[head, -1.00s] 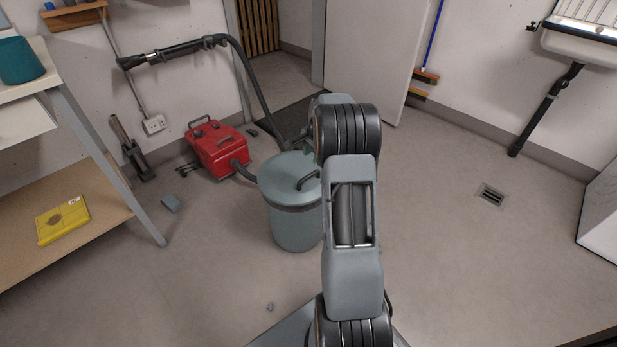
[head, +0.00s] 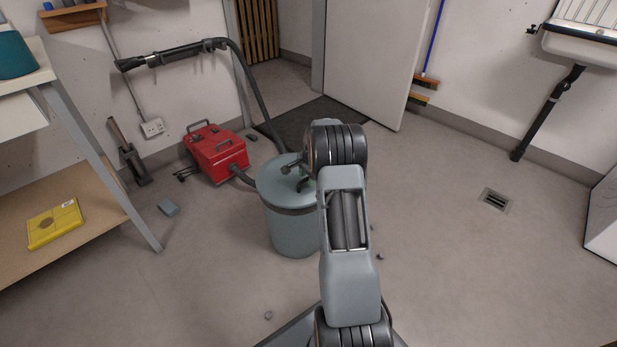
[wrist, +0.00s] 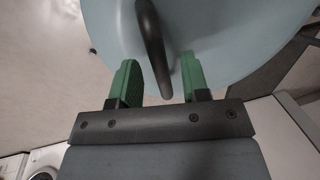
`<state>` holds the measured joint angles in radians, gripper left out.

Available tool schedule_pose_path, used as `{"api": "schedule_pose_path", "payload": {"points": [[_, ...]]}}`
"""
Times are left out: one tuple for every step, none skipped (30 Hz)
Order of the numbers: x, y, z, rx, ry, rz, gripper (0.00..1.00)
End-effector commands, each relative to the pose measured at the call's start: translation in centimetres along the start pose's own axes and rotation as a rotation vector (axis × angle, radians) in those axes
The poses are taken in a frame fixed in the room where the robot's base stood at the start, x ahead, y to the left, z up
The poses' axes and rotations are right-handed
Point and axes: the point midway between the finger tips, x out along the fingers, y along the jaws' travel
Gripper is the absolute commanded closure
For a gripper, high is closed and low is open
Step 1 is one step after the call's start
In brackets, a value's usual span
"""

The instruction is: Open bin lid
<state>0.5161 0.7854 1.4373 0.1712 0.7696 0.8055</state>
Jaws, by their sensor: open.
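The bin (head: 293,232) is a grey-blue cylinder on the floor, left of my arm in the head view. Its round lid (head: 271,181) rests on top and looks closed. In the wrist view the lid (wrist: 225,40) fills the upper part, with its dark curved handle (wrist: 152,45) reaching down between my fingers. My gripper (wrist: 158,80) has two green fingers, open, one on each side of the handle's near end, with gaps showing. In the head view the fingers are largely hidden, and part of my arm covers the bin's right side.
A red vacuum (head: 217,152) with a black hose (head: 255,90) stands behind the bin to the left. A shelf unit (head: 100,160) is at left. A white door (head: 370,60) and dark mat (head: 310,120) are behind. The floor at right is clear around a drain (head: 494,199).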

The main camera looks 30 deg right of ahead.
Motion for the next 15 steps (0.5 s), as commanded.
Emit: {"api": "schedule_pose_path", "payload": {"points": [[-0.02,-0.01,0.00,0.000,0.000,0.000,0.58],[-0.02,-0.01,0.00,0.000,0.000,0.000,0.58],[-0.02,-0.01,0.00,0.000,0.000,0.000,0.58],[-0.03,-0.01,0.00,0.000,0.000,0.000,0.59],[-0.03,-0.01,0.00,0.000,0.000,0.000,0.62],[-0.03,-0.01,0.00,0.000,0.000,0.000,0.65],[-0.03,-0.01,-0.01,0.000,0.000,0.000,0.68],[-0.04,-0.01,-0.01,0.000,0.000,0.000,0.71],[-0.04,-0.01,-0.01,0.000,0.000,0.000,0.75],[-0.04,-0.01,-0.01,0.000,0.000,0.000,0.78],[-0.04,-0.01,-0.01,0.000,0.000,0.000,0.81],[-0.04,-0.01,-0.01,0.000,0.000,0.000,0.85],[-0.04,-0.01,-0.01,0.000,0.000,0.000,0.87],[-0.04,-0.01,-0.01,0.000,0.000,0.000,0.90],[-0.04,-0.01,-0.01,0.000,0.000,0.000,0.94]]}}
